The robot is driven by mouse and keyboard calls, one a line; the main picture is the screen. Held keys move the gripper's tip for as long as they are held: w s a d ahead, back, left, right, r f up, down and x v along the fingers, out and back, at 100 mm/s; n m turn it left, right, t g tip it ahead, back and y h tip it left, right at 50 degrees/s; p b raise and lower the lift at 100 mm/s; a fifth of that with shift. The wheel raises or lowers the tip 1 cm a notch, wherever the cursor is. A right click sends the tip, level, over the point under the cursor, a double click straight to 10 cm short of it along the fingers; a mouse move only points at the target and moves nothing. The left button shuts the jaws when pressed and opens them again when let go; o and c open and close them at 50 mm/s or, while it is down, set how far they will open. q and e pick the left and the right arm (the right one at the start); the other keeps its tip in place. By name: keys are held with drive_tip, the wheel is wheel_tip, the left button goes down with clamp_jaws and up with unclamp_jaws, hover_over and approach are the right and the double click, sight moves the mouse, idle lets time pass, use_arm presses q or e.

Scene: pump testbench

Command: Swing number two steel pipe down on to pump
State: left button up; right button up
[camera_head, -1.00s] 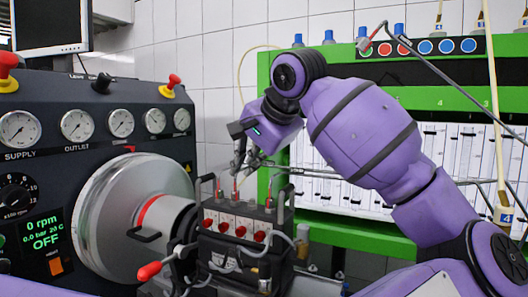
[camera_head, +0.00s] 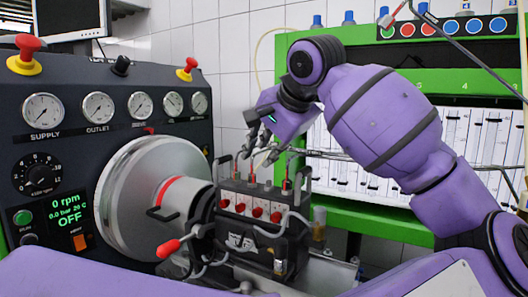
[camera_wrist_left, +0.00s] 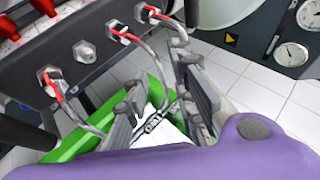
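The black pump (camera_head: 262,206) stands on the bench, with red knobs on its front and a row of pipe fittings on top. Other steel pipes (camera_wrist_left: 78,115) leave red-ended fittings on either side. One nut (camera_wrist_left: 85,52) carries no pipe. I cannot tell which pipe is number two, or whether the fingers touch one. My right gripper is not in view.
The gauge panel (camera_head: 62,82) and large silver disc (camera_head: 140,205) stand at left.

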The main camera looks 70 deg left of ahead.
use_arm(q)
drive_tip(key=v, duration=1.2)
